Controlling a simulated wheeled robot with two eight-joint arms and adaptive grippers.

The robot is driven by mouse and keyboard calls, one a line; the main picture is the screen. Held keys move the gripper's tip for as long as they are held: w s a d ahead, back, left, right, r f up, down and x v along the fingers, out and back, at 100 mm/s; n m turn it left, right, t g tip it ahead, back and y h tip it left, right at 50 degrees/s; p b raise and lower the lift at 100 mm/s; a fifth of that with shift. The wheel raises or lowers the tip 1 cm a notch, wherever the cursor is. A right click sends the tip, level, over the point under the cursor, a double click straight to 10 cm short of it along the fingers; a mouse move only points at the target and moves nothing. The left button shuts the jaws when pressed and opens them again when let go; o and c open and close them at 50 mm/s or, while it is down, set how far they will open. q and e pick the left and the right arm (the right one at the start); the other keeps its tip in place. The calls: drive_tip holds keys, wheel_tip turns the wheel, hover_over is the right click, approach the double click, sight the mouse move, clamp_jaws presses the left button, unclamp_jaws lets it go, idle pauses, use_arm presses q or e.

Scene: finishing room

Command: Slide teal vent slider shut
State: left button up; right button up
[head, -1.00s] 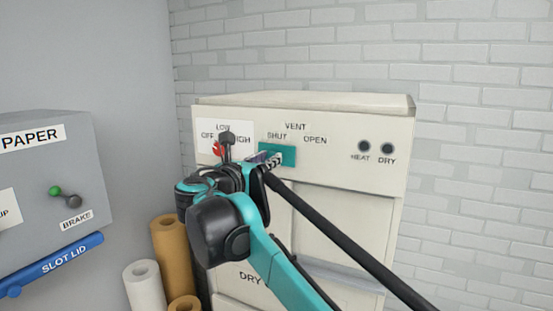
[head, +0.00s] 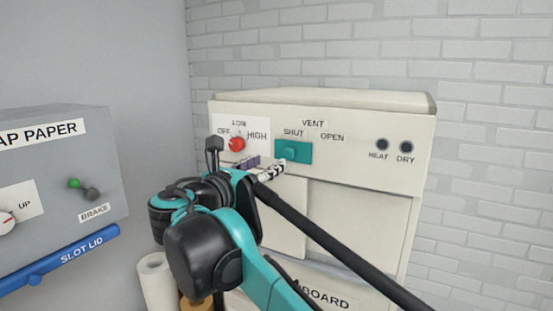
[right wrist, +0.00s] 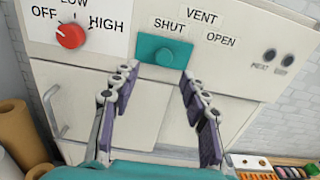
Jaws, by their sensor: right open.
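The teal vent slider (head: 293,152) is a plate with a round knob on the front of the cream cabinet. It sits under the SHUT label, left of the OPEN label. In the right wrist view the slider (right wrist: 163,50) lies just beyond and between the fingertips. My right gripper (head: 262,168) is open and empty, in front of the cabinet, below and left of the slider. In the right wrist view both fingers of the gripper (right wrist: 158,74) are spread apart, and no contact with the knob shows. My left gripper is not in view.
A red dial (head: 236,144) with OFF, LOW and HIGH marks sits left of the slider. Two dark round fittings labelled HEAT (head: 382,145) and DRY (head: 406,146) are at right. A grey paper box (head: 40,165) with a blue slot lid (head: 60,262) stands left.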

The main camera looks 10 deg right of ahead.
drive_tip(key=v, duration=0.4)
drive_tip(key=s+d+f+m+g+y+b, duration=0.15)
drive_tip(key=d+f+m+b, duration=0.3)
drive_tip(key=f, duration=0.75)
drive_tip(key=s+d+f+m+g+y+b, duration=0.1)
drive_tip(key=s+d+f+m+g+b, duration=0.35)
drive_tip(key=f, duration=0.85)
drive_tip(key=d+f+m+y+b, duration=0.1)
drive_tip(key=d+f+m+b, duration=0.1)
drive_tip(key=d+f+b, duration=0.75)
drive_tip(key=s+f+m+y+b, duration=0.2)
drive_tip(key=s+f+m+b, duration=0.3)
drive_tip(key=f, duration=1)
drive_tip(key=s+a+f+m+g+y+b, duration=0.1)
drive_tip(key=s+f+m+b, duration=0.4)
drive_tip(key=f, duration=1)
drive_tip(key=s+a+f+m+y+b, duration=0.1)
drive_tip(key=s+f+m+y+b, duration=0.2)
drive_tip(key=f, duration=1.3)
drive_tip(key=s+m+b, duration=0.2)
drive_tip(key=m+b, duration=0.3)
drive_tip(key=shift+g, duration=0.4)
drive_tip(key=shift+a+y, duration=0.1)
drive_tip(key=shift+y, duration=0.15)
